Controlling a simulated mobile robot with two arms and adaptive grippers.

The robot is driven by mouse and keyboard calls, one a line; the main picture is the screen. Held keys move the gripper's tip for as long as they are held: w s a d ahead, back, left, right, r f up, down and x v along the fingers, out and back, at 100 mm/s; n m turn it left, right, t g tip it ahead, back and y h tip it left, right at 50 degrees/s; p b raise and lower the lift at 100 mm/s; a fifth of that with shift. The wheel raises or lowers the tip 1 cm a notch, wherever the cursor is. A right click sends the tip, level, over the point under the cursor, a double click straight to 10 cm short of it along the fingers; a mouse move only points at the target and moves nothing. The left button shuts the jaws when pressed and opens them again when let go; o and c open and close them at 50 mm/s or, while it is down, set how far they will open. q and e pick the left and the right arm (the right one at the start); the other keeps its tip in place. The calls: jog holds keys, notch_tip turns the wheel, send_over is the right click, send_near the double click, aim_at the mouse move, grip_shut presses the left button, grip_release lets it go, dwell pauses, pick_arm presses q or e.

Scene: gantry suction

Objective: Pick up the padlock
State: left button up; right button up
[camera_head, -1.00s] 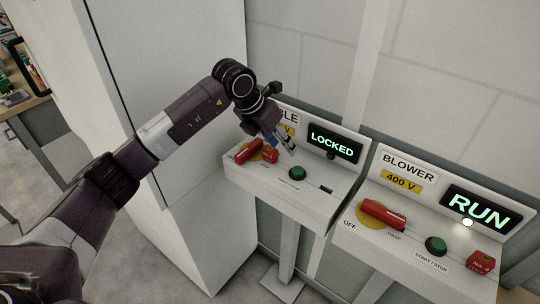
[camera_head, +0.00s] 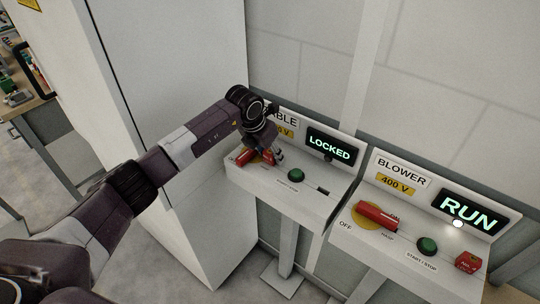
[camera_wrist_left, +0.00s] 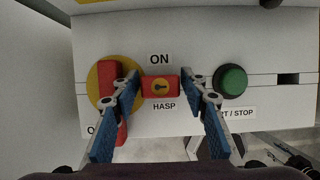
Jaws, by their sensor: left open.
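The padlock (camera_wrist_left: 160,88), a small red body with a brass keyhole, sits at the label HASP on the left panel in the left wrist view. It is just right of the red switch handle (camera_wrist_left: 109,78) on its yellow disc (camera_wrist_left: 92,92). My left gripper (camera_wrist_left: 164,79) is open, with one blue-padded finger on each side of the padlock. I cannot tell whether the fingers touch it. In the head view my left gripper (camera_head: 276,154) is down over the panel and largely hides the padlock. My right gripper is not in view.
A green button (camera_wrist_left: 231,80) is close to the right finger, with a slot beyond it. The LOCKED display (camera_head: 329,145) rises behind. The BLOWER panel (camera_head: 395,258), showing RUN, stands to the right. A tall white cabinet (camera_head: 180,110) is on the left.

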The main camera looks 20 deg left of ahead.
pick_arm(q)
jog(key=shift+c, duration=0.6)
jog(key=c, duration=0.9)
jog(key=shift+r, duration=0.1)
